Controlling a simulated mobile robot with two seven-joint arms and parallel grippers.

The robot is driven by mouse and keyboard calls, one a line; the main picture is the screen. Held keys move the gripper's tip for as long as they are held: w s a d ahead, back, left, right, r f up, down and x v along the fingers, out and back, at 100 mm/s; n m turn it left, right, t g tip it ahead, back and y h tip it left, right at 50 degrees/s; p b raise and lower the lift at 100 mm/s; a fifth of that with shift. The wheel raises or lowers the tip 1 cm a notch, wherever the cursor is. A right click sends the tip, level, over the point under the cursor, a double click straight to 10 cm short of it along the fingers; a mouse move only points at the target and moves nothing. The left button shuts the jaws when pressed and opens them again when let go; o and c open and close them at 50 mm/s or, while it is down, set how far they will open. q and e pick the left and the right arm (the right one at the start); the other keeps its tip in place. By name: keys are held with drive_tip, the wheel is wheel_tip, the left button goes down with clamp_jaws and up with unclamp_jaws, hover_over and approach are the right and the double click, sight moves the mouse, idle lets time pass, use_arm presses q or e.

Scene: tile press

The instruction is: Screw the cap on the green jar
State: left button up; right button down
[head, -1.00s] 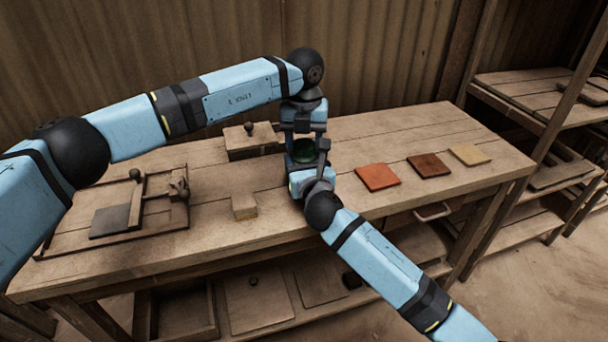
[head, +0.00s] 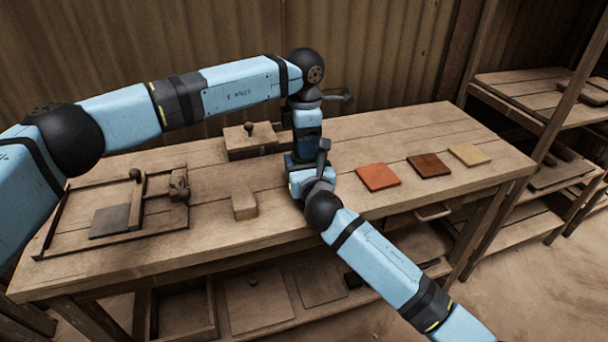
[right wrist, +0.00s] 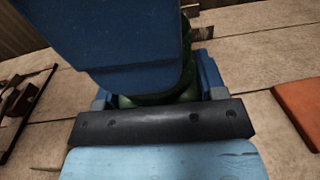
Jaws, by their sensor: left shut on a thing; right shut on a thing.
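The green jar (right wrist: 150,99) shows as a narrow green band in the right wrist view, between the blue fingers of my right gripper (right wrist: 158,94), which is shut on it. In the head view my right gripper (head: 307,163) is at the middle of the bench, and the jar is hidden behind the grippers. My left gripper (head: 306,146) points down from above, directly over the jar. Its blue body fills the upper middle of the right wrist view and covers the jar's top. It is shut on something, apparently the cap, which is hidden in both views.
Orange (head: 378,177), brown (head: 428,165) and tan (head: 470,154) tiles lie to the right. A wooden block (head: 244,205) and a press frame (head: 80,249) are to the left. A knobbed wooden box (head: 247,152) stands just behind and left of the grippers.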

use_arm(q)
drive_tip(key=o, duration=1.1)
wheel_tip(320, 180, up, 12)
use_arm(e)
drive_tip(key=shift+c, duration=0.6)
unclamp_jaws()
drive_tip(key=shift+s, duration=0.1)
use_arm(q)
wheel_tip(320, 180, up, 3)
drive_tip(key=p, duration=0.2)
drive_tip(key=shift+f+p, duration=0.15)
drive_tip(key=shift+p, duration=0.2)
use_arm(e)
drive_tip(key=v, duration=1.3)
drive_tip(key=shift+s, duration=0.3)
drive_tip(key=shift+d, duration=0.1)
